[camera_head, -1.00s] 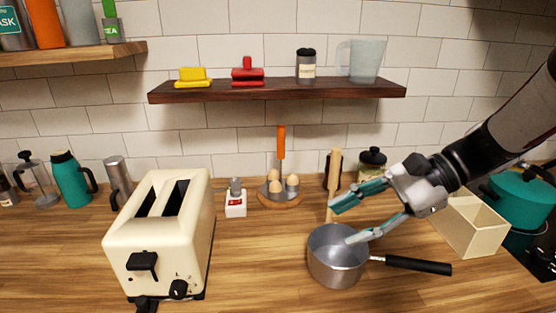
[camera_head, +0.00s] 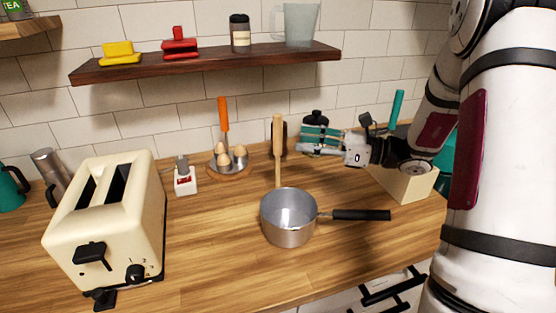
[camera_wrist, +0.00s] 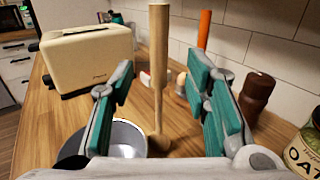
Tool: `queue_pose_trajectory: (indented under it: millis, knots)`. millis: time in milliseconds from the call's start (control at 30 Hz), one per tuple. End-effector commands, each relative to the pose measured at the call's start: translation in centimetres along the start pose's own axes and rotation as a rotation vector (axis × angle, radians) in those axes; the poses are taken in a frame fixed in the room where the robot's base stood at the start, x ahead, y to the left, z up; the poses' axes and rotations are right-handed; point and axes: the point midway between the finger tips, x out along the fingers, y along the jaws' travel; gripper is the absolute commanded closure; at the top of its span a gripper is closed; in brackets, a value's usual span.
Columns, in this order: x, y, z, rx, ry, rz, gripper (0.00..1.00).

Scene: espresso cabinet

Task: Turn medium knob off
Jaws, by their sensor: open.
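No stove knob shows in the current views, so I cannot place the medium knob. The only knob I see is a small black dial (camera_head: 135,273) with numbers, low on the front of the cream toaster (camera_head: 105,220). My gripper (camera_head: 306,140) is in the air over the back of the counter, right of an upright wooden pin (camera_head: 278,150) and far from the toaster. In the wrist view my gripper (camera_wrist: 160,85) has its teal-padded fingers wide apart with nothing held. The wooden pin (camera_wrist: 158,60) stands ahead, within the gap as seen there.
A steel saucepan (camera_head: 288,230) with a black handle sits mid-counter. An egg holder (camera_head: 228,165) stands behind it. A pale wooden box (camera_head: 410,185) is under my arm. Drawer handles (camera_head: 390,288) are below the counter edge. A dark shelf (camera_head: 210,62) hangs above.

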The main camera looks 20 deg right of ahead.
Motion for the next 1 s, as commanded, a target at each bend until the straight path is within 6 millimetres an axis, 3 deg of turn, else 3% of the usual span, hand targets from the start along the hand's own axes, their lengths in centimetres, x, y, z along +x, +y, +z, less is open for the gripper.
queue_pose_trajectory:
  millis: [100, 333, 600, 933, 967, 1000]
  knots:
    - [1.6, 0.1, 0.0, 0.0, 0.001, 0.002, 0.57]
    - [3.1, 0.1, -0.1, 0.0, 0.001, 0.002, 0.57]
    - [6.8, 0.2, -0.1, -0.001, 0.001, 0.003, 0.57]
    - [7.6, 0.1, -0.2, -0.001, 0.002, 0.0, 0.57]
    - [7.6, 0.1, -0.2, -0.001, 0.001, 0.0, 0.59]
    - [7.6, 0.1, -0.2, -0.001, 0.001, 0.0, 0.68]
